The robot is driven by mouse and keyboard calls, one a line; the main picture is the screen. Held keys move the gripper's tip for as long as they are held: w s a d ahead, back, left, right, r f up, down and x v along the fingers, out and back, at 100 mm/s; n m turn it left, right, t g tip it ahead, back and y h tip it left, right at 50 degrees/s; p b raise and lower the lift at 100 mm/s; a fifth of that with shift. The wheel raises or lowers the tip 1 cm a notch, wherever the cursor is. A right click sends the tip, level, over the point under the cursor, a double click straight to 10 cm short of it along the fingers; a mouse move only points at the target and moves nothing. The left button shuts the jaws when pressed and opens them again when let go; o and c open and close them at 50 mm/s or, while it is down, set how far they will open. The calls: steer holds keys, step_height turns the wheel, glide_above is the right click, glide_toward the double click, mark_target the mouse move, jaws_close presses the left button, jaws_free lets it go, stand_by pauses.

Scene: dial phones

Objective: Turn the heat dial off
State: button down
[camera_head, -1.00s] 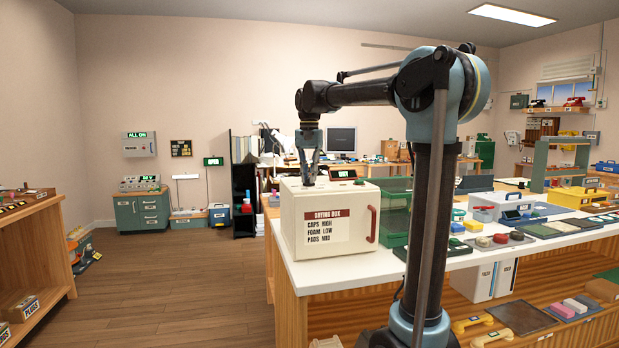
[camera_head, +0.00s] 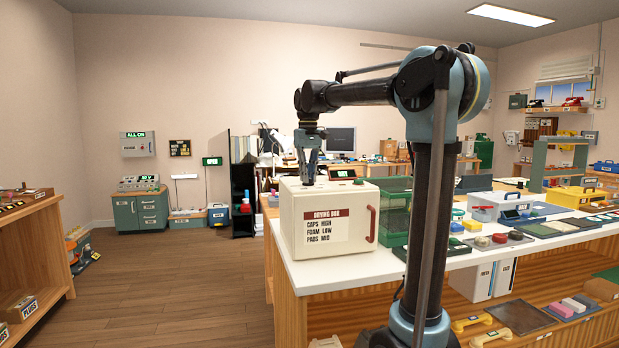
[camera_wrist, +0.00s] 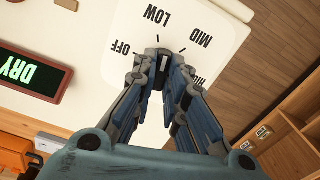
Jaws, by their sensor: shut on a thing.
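The white drying box (camera_head: 299,235) stands on the near left end of the counter, with a red handle on its front. My gripper (camera_head: 308,182) points down onto the box top. In the wrist view, my gripper (camera_wrist: 160,75) is shut on the dark heat dial (camera_wrist: 157,54), mostly hidden between the fingers. The white dial plate (camera_wrist: 215,22) shows OFF, LOW and MID, with another label partly covered. A pale mark on the dial appears to face near LOW; its exact setting is hard to tell.
A green basket (camera_head: 394,205) stands right of the box. Open floor (camera_head: 170,290) lies left of the counter.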

steer(key=n, duration=0.4)
steer(key=shift+d+n, duration=0.1)
steer(key=shift+n, duration=0.2)
steer(key=n, duration=0.3)
steer(key=shift+n, duration=0.3)
steer(key=n, duration=0.3)
steer(key=shift+n, duration=0.3)
steer(key=shift+w+n, duration=0.1)
steer(key=shift+n, duration=1.7)
steer(key=c, duration=1.6)
jaws_free()
steer(key=shift+w, duration=0.1)
